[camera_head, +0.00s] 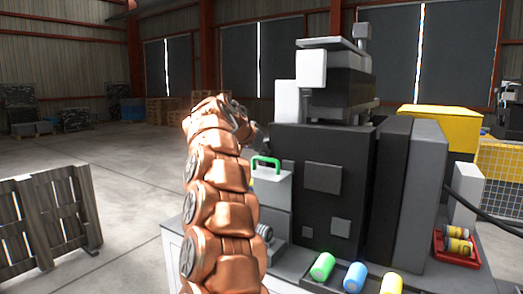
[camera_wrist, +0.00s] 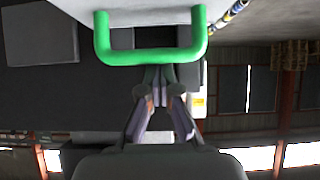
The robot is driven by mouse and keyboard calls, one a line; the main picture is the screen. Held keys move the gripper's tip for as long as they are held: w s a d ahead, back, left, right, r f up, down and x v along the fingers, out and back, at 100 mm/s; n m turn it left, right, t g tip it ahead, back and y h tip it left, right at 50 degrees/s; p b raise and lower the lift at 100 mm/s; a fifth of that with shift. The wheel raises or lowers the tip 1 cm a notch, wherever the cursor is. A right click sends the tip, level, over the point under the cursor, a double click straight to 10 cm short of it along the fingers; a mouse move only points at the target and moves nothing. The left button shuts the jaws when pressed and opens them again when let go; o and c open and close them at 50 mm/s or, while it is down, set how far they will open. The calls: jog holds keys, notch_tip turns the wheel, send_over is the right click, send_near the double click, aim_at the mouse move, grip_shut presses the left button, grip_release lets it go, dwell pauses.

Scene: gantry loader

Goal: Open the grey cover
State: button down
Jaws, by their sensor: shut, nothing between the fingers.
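The light grey cover (camera_head: 272,190) is on the left front of the dark machine, with a green handle (camera_head: 266,160) at its top. In the wrist view the cover (camera_wrist: 140,14) fills the top edge, and its green U-shaped handle (camera_wrist: 150,54) stands out from it. My gripper (camera_wrist: 154,88) is shut and empty, its fingertips close to the bar of the handle. I cannot tell whether they touch it. In the head view my copper arm hides most of the gripper. How far the cover stands open is not clear.
The dark machine body (camera_head: 315,185) rises right beside the cover. Green, blue and yellow cylinders (camera_head: 355,277) lie at the front of the bench. A red tray (camera_head: 457,258) with yellow cylinders is at the right. A wooden pallet (camera_head: 45,215) stands left; the floor between is clear.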

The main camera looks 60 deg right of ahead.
jog(key=shift+f+b, duration=0.15)
jog(key=shift+b, duration=0.2)
jog(key=shift+a+f+b, duration=0.25)
jog(key=shift+a+b, duration=0.05)
jog(key=shift+b, duration=0.7)
jog(key=a+h+b, duration=0.1)
jog(key=b, duration=0.3)
jog(key=a+h+b, duration=0.1)
jog(key=b, duration=0.3)
jog(key=shift+a+f+b, duration=0.3)
jog(key=shift+a+f, duration=0.05)
jog(key=shift+a, duration=0.05)
jog(key=shift+a+r, duration=0.15)
jog(key=shift+r, duration=0.05)
jog(key=shift+a+r, duration=0.2)
jog(key=shift+a, duration=0.25)
jog(key=b+v, duration=0.1)
jog(key=v, duration=0.8)
